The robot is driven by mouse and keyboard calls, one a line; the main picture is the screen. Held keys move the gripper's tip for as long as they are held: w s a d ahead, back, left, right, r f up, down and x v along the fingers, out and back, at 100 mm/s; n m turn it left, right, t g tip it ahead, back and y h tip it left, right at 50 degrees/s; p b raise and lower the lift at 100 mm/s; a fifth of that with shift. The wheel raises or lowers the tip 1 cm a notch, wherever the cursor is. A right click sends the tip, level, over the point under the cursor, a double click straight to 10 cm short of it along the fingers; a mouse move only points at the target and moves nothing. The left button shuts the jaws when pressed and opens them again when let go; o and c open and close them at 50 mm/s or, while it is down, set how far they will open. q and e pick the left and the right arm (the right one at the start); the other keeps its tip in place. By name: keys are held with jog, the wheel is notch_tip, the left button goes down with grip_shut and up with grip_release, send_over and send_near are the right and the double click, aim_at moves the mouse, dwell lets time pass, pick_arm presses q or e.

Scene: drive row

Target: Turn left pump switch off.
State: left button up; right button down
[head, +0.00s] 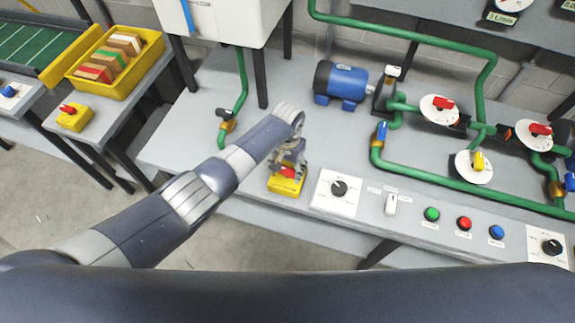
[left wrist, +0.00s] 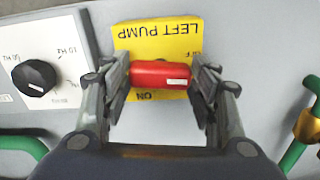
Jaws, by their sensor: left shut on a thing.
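The left pump switch is a yellow box (head: 284,188) with a red handle at the front edge of the pump table. In the left wrist view its yellow plate (left wrist: 158,38) reads LEFT PUMP upside down, with ON below the handle and a partly covered mark at the right. The red handle (left wrist: 160,74) lies level across that picture, its white-marked end to the right. My left gripper (head: 288,164) is over the switch, its two fingers (left wrist: 161,80) shut on the handle's ends. My right gripper is not in view.
A white dial panel (head: 335,194) with a black knob stands close right of the switch. Farther right are a white lever (head: 391,204), coloured buttons and green pipes. A blue motor (head: 346,82) stands behind. Another yellow switch box (head: 76,118) is on the left table.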

aim_at(288, 170)
pick_arm(q)
jog(key=shift+n, duration=0.7)
jog(key=o, duration=1.1)
jog(key=shift+c, duration=0.2)
jog(key=shift+r, duration=0.15)
notch_tip(288, 170, up, 12)
jog(key=shift+f, duration=0.2)
